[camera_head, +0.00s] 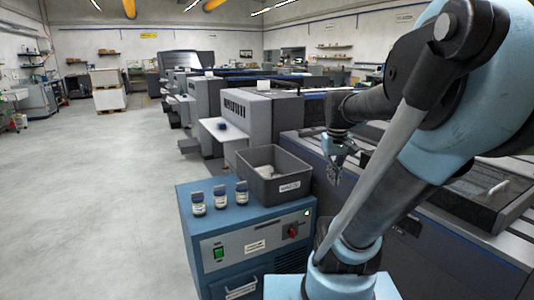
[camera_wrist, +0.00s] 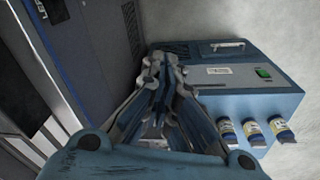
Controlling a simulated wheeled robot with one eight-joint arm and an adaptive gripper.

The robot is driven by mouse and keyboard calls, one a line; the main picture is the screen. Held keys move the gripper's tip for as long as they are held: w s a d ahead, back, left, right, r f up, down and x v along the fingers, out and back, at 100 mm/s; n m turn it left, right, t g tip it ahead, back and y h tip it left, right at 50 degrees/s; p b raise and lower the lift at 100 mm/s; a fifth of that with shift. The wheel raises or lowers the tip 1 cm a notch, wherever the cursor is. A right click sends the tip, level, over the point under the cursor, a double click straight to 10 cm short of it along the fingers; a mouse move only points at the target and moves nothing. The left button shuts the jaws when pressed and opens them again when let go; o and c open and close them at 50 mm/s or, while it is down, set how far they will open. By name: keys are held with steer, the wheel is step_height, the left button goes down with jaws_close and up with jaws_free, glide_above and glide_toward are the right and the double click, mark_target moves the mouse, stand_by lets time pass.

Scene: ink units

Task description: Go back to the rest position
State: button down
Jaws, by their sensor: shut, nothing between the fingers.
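My gripper (camera_head: 335,172) hangs at the end of my arm in the head view, to the right of the grey bin and in front of the machine line. In the wrist view my gripper (camera_wrist: 163,68) has its fingers close together, and I see nothing held between them. My arm folds across the right side of the head view, its lower link on a light blue base.
Grey machines (camera_head: 262,110) line the middle and right. Open floor (camera_head: 80,200) lies at left.

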steer(key=s+a+f+m+t, duration=0.1)
steer(key=s+a+f, duration=0.2)
steer(key=s+f, duration=0.6)
steer(key=shift+f+y, duration=0.3)
steer(key=shift+f, duration=0.55)
steer(key=shift+a, duration=0.1)
